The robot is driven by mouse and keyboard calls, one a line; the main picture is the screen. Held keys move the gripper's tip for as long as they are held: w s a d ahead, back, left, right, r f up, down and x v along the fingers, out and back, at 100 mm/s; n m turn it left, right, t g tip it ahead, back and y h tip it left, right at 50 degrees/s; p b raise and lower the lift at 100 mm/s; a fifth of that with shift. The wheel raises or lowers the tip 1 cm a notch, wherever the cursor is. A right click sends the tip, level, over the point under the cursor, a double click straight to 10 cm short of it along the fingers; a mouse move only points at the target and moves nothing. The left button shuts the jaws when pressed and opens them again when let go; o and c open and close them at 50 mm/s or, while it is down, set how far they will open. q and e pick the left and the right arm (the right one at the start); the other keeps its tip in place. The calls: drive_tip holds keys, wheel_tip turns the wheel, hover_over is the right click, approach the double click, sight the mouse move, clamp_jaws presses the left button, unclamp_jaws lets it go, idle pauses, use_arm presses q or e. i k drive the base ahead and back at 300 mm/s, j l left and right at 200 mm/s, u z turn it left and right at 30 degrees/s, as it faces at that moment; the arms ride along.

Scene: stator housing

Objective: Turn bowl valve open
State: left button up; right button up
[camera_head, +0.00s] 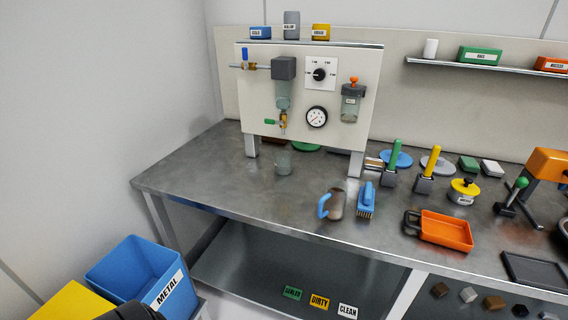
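The upright panel (258,117) stands on the bench at centre-left. On it, a clear bowl (283,97) hangs under a dark grey block (284,68). Below the bowl is a small brass valve with a green lever (271,122); the lever points left, roughly level. A second brass valve with a blue handle (246,55) sits on the pipe at the panel's upper left. A clear glass cup (283,164) stands on the bench roughly under the bowl. Neither gripper shows; only a dark rounded part, perhaps of my arm, shows at the bottom left edge.
The panel also has a dial knob (319,74), a gauge (316,117) and a jar with an orange knob (352,103). A blue-handled mug (336,203), a blue brush (366,199) and an orange tray (445,231) lie in front. The bench's left end is clear. A blue METAL bin (126,262) stands lower left.

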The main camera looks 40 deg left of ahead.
sight(267, 121)
drive_tip(key=u, duration=1.35)
